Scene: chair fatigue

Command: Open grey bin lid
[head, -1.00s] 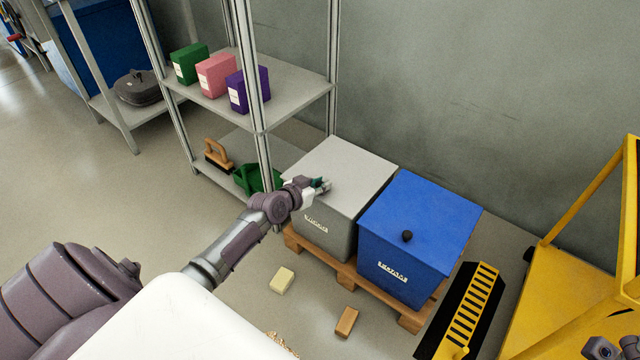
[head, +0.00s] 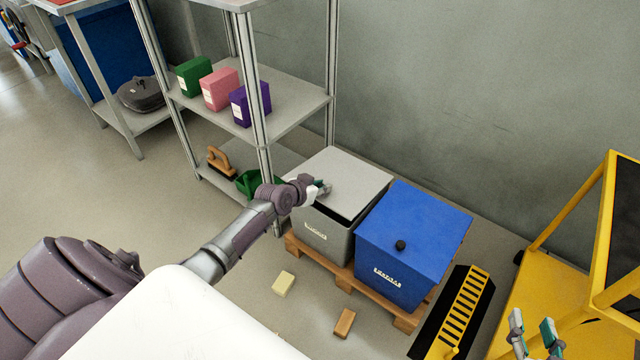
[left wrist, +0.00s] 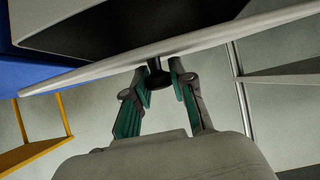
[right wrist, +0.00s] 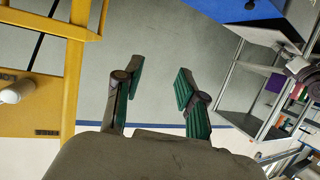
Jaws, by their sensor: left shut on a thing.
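The grey bin (head: 322,236) stands on a wooden pallet, left of the blue bin. Its grey lid (head: 350,172) is tilted up a little at the front, with a dark gap between lid and bin. My left gripper (head: 320,188) is at the lid's front. In the left wrist view my left gripper (left wrist: 160,75) is shut on the dark lid knob (left wrist: 154,80), under the pale lid edge (left wrist: 110,68). The knob is mostly hidden in the head view. My right gripper (head: 534,330) is open and empty at the lower right; it also shows open in the right wrist view (right wrist: 155,85).
The blue bin (head: 410,245) with a black knob stands close on the right. A metal shelf (head: 290,115) with boxes stands behind left. A yellow cart (head: 545,290) is at the right. A block (head: 283,284) and a brown piece (head: 344,323) lie on the floor.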

